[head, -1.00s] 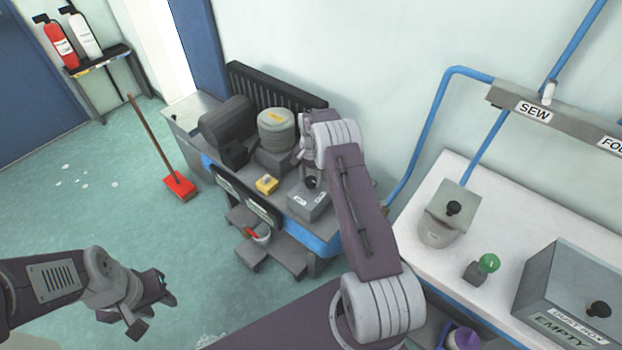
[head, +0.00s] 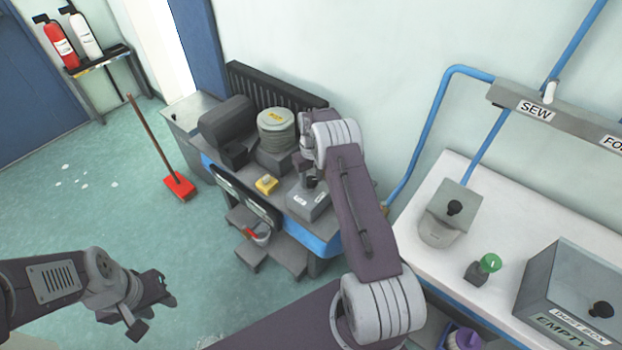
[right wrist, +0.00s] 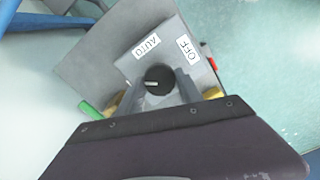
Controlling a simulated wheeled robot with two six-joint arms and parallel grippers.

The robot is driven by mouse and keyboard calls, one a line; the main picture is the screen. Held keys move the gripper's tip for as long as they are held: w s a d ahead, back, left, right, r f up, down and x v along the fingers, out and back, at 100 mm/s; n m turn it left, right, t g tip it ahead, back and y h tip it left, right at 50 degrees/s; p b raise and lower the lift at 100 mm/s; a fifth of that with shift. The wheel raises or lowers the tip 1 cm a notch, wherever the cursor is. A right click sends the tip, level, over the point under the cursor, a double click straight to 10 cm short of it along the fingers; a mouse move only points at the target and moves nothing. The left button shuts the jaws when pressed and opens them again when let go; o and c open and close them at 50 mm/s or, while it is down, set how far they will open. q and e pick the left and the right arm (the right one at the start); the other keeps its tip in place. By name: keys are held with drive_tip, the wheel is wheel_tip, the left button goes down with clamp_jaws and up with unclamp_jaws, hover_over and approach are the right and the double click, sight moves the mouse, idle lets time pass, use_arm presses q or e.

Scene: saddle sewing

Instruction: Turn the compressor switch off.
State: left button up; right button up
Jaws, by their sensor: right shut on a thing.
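The compressor switch is a grey box (head: 308,201) on the blue-edged bench, with a black knob on top. In the right wrist view the black knob (right wrist: 158,75) sits below the labels AUTO (right wrist: 147,45) and OFF (right wrist: 188,50); a short white mark shows on its left part. My right gripper (right wrist: 158,92) is shut on the knob, with a finger on each side of it. In the head view my right gripper (head: 308,170) comes down over the box and partly hides the knob. My left gripper (head: 150,300) hangs over the floor, away from the bench; its jaws are unclear.
A dark motor unit (head: 228,130) and a round greenish tank (head: 277,130) stand beside the switch box. A yellow button box (head: 266,184) is close on the left. A white table (head: 500,220) is at right.

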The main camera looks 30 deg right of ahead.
sight(311, 180)
drive_tip(key=n, duration=0.3)
drive_tip(key=shift+n, duration=2.4)
drive_tip(key=o, duration=1.4)
drive_tip(key=shift+c, duration=0.2)
wheel_tip(311, 180, up, 9)
